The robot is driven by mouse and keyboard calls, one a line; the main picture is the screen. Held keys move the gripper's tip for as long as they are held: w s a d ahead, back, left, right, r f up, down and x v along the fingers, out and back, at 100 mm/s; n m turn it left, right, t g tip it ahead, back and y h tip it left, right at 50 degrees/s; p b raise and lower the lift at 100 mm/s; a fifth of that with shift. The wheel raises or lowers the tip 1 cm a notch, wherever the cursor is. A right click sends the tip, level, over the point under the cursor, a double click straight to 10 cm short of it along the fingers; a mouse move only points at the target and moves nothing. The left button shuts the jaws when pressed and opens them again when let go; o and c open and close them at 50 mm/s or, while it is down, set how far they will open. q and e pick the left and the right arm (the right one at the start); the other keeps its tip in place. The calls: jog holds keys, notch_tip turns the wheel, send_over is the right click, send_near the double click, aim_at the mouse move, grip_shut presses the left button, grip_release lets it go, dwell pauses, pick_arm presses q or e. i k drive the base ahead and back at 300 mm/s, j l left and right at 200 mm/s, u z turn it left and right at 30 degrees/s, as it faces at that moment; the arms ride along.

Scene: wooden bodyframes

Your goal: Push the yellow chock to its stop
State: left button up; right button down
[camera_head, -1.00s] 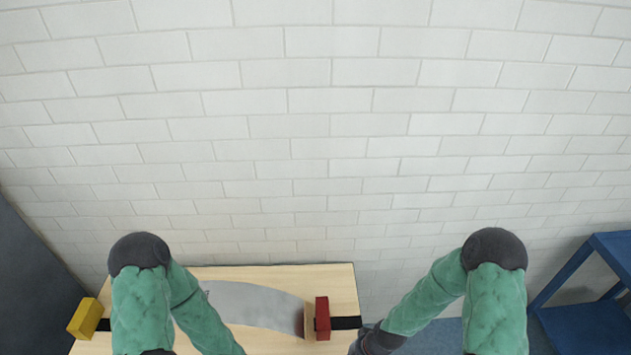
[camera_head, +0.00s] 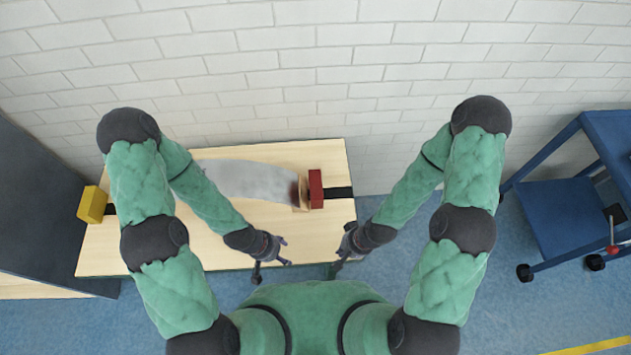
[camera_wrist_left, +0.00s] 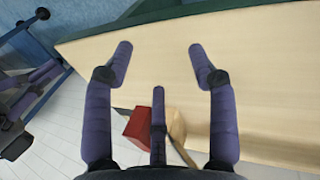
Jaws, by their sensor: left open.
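The yellow chock (camera_head: 92,204) sits at the left end of the wooden table (camera_head: 300,240), by a dark strip (camera_head: 109,209). My left upper arm hides the area just right of it. My left gripper (camera_head: 273,268) is open and empty near the table's front edge, well right of the yellow chock. Its spread fingers also show in the left wrist view (camera_wrist_left: 160,50), over bare wood. The yellow chock is not in that view. My right gripper (camera_head: 340,265) is by the table's front right corner, too small to tell its opening.
A curved grey sheet (camera_head: 245,181) lies across the table, ending at a wooden piece (camera_head: 301,192) beside a red block (camera_head: 316,188). The red block also shows in the left wrist view (camera_wrist_left: 139,126). A blue cart (camera_head: 555,215) stands right. A dark panel (camera_head: 45,210) stands left.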

aim_at(93, 202)
jog(key=k+u, duration=0.1)
jog(key=u, duration=1.45)
jog(key=l+u, duration=0.1)
jog(key=u, duration=0.3)
jog(key=i, duration=0.05)
